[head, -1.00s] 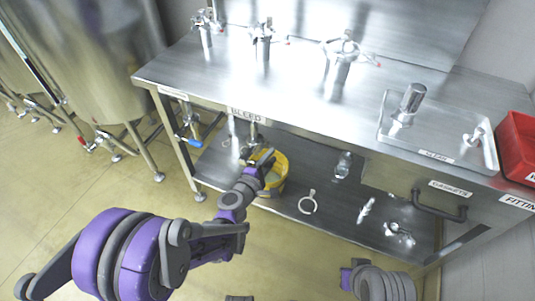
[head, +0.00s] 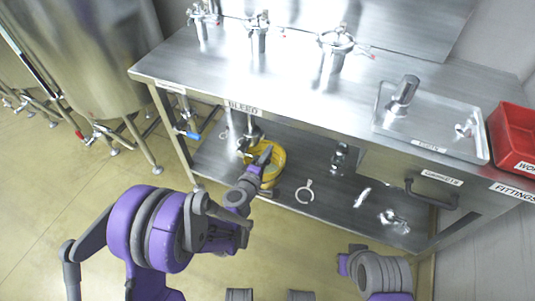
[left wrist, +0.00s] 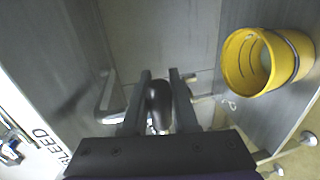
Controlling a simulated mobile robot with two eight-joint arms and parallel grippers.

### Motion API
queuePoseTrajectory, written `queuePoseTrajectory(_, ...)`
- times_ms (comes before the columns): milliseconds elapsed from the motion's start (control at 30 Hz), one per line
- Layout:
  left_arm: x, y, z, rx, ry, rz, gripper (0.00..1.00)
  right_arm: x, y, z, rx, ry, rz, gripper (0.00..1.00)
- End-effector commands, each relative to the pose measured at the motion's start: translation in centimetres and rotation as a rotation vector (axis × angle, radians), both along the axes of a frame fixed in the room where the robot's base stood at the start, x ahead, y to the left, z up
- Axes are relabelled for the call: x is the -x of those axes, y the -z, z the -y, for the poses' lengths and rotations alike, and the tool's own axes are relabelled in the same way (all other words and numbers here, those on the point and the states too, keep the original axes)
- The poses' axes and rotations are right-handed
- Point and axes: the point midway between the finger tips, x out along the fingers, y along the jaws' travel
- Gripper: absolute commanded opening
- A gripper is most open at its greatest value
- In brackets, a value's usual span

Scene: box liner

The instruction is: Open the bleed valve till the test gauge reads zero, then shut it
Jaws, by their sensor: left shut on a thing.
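The BLEED label (head: 242,107) is on the bench's front edge, and it also shows in the left wrist view (left wrist: 52,145). Below it a metal pipe fitting (head: 253,130) hangs under the bench top. My left gripper (head: 265,154) is under the bench front, beside this fitting and over the yellow bucket. In the left wrist view its two fingers (left wrist: 160,98) are shut on a dark rounded handle (left wrist: 158,108), apparently the bleed valve's. The fingers partly hide the handle, and its turn angle is unclear. I cannot make out a test gauge reading. My right gripper is out of view.
A yellow bucket (head: 272,178) stands on the lower shelf; it also shows in the left wrist view (left wrist: 240,62). A ring clamp (head: 304,192) and loose fittings lie right of it. A blue-handled valve (head: 190,134) hangs left. A tray (head: 432,140) and red bin (head: 513,138) are on top.

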Motion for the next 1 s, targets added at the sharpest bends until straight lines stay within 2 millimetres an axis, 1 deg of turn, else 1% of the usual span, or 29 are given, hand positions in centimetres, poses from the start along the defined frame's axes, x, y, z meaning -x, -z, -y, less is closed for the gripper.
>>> queuePoseTrajectory(67, 0.0, 0.1, 0.0, -0.001, -0.001, -0.001, 0.0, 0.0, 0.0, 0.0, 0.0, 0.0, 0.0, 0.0)
queuePoseTrajectory(100, 0.0, 0.1, 0.0, -0.001, -0.001, -0.001, 0.29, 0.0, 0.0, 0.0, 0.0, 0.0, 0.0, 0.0)
queuePoseTrajectory(167, 0.0, 0.1, 0.0, -0.002, -0.002, 0.0, 0.4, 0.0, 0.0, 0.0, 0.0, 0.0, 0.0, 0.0)
queuePoseTrajectory(200, 0.0, 0.1, 0.0, -0.001, -0.001, -0.001, 0.47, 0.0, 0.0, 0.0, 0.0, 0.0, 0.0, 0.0)
queuePoseTrajectory(267, 0.0, 0.0, 0.0, 0.0, -0.001, 0.0, 0.57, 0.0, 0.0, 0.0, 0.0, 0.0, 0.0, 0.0)
queuePoseTrajectory(533, 0.0, 0.0, 0.0, 0.0, -0.001, 0.0, 0.57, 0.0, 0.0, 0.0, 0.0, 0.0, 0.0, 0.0)
queuePoseTrajectory(667, 0.8, -0.2, -0.3, 0.0, -0.001, 0.0, 0.57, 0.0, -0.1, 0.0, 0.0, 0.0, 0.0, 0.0)
queuePoseTrajectory(767, 2.2, -0.5, -0.8, -0.001, -0.001, 0.0, 0.57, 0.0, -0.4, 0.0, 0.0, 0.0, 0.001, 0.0)
queuePoseTrajectory(1000, 6.8, -1.5, -2.5, 0.0, -0.002, 0.0, 0.57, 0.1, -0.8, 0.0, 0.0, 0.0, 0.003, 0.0)
